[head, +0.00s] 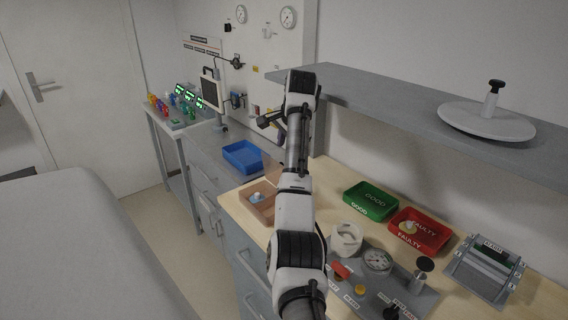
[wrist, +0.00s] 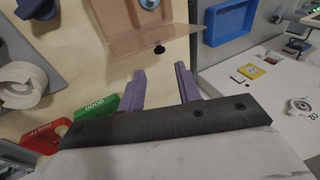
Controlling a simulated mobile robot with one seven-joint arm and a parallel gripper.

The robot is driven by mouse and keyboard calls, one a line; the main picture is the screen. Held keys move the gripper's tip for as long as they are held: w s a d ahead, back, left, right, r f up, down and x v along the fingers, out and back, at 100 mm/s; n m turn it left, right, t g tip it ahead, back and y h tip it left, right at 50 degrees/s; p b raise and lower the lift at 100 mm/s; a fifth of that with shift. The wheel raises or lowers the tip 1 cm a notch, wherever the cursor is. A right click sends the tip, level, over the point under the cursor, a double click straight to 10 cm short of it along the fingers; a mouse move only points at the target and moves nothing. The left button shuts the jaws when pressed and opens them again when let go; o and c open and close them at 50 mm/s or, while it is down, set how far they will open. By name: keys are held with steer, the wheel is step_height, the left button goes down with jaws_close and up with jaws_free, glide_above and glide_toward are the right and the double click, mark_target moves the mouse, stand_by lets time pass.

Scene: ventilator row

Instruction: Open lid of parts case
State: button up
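The parts case (head: 258,212) is a small brown open-topped box on the wooden bench, with a blue and white part inside. In the wrist view the case (wrist: 100,12) is cut off by the top edge. Its see-through brownish lid (wrist: 140,42) has a black knob (wrist: 160,50) at its edge. The lid looks raised from the case, but its exact angle is unclear. My gripper (wrist: 161,86) is open, its two purple fingers apart with nothing between them. The knob appears just beyond the fingertips, apart from them. In the head view my arm hides part of this area.
A blue tray (head: 243,157) stands beyond the case. A green GOOD tray (head: 371,201) and a red FAULTY tray (head: 420,232) lie right of my arm. A white ring-shaped part (head: 346,239) stands nearby. A grey shelf (head: 400,103) overhangs the bench at the wall.

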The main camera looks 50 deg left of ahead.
steer(key=shift+b+v, duration=0.35)
steer(key=shift+v, duration=1.8)
steer(key=shift+f, duration=0.1)
